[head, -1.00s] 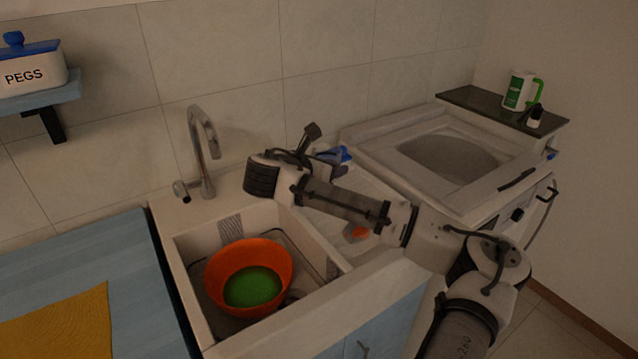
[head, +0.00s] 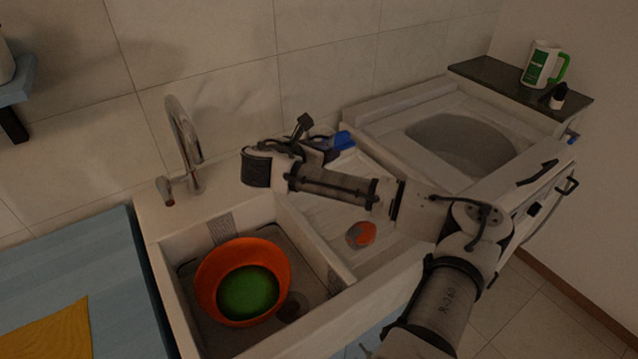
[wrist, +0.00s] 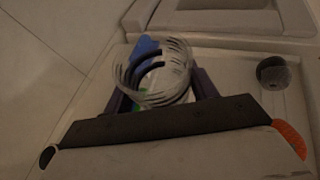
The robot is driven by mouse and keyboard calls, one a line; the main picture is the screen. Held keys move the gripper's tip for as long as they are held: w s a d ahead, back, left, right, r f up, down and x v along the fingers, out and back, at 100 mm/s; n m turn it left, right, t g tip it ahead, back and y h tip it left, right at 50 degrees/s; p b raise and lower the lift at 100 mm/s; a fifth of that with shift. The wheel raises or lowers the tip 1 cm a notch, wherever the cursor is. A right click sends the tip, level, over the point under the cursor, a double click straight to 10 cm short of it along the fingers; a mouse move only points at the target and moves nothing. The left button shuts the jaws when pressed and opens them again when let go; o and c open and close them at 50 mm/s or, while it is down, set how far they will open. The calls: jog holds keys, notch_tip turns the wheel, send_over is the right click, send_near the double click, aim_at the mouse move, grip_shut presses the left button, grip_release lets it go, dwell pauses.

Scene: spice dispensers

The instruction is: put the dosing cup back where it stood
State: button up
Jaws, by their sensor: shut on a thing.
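The dosing cup (wrist: 155,75) is a clear, ribbed cup between the fingers of my gripper (wrist: 160,92) in the wrist view. My gripper is shut on it. A blue thing (wrist: 146,46) with white and green below it shows behind and through the cup, and I cannot tell whether they touch. In the head view my gripper (head: 318,143) is over the back of the drainboard, near the wall. The blue thing (head: 343,140) shows just right of it. The cup cannot be made out clearly there.
An orange bowl with a green inside (head: 243,283) sits in the sink. An orange-and-grey item (head: 361,234) lies on the drainboard (head: 325,222). A tap (head: 184,145) stands left. A top-opening washer (head: 455,140) is right, with a white-green jug (head: 541,65) and small bottle (head: 558,96) behind.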

notch_tip(320, 180, down, 12)
jog(key=shift+f+p, duration=0.1)
jog(key=shift+p, duration=1.15)
jog(key=shift+s+f+b, duration=0.15)
jog(key=shift+f+b, duration=0.2)
jog(key=shift+f, duration=0.2)
jog(key=o, duration=1.1)
jog(key=shift+f, duration=0.15)
jog(key=shift+c, duration=0.2)
jog(key=shift+a+r+p, duration=0.1)
jog(key=shift+r+p, duration=0.25)
jog(key=shift+r, duration=0.25)
jog(key=b+v, duration=0.1)
jog(key=v, duration=0.6)
jog(key=b+v, duration=0.1)
jog(key=v, duration=0.2)
jog(key=shift+a+r+b, duration=0.15)
jog(key=shift+r+b, duration=0.2)
jog(key=shift+r, duration=0.1)
jog(key=shift+s+a+r, duration=0.15)
jog(key=shift+s+a, duration=0.2)
jog(key=shift+s, duration=0.25)
